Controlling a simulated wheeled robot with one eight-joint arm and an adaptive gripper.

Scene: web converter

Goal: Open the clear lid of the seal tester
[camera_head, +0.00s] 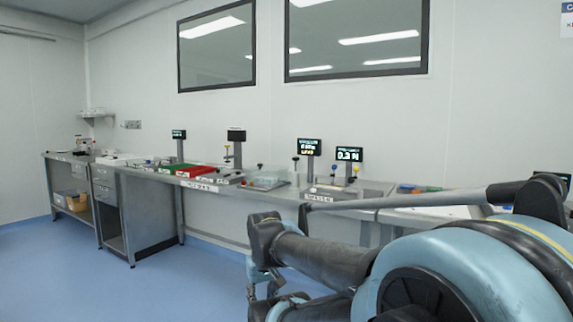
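A row of small bench devices with dark display screens stands on a long grey metal bench (228,191) along the wall. A pale, see-through box-like piece (268,178) sits on the bench near the middle; it may be a clear cover, but I cannot tell whether it is the seal tester's lid or whether it is open. My arm fills the lower right of the view. A small jointed part at its far end, possibly my gripper (262,284), hangs in front of and below the bench edge, apart from the devices. Its fingers are too small and hidden to read.
Lit displays (309,147) and (349,154) stand behind the bench devices. A red tray (201,170) and a green tray (172,168) lie left of the middle. A drawer bench (103,190) stands far left. The blue floor (170,280) in front is clear at left.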

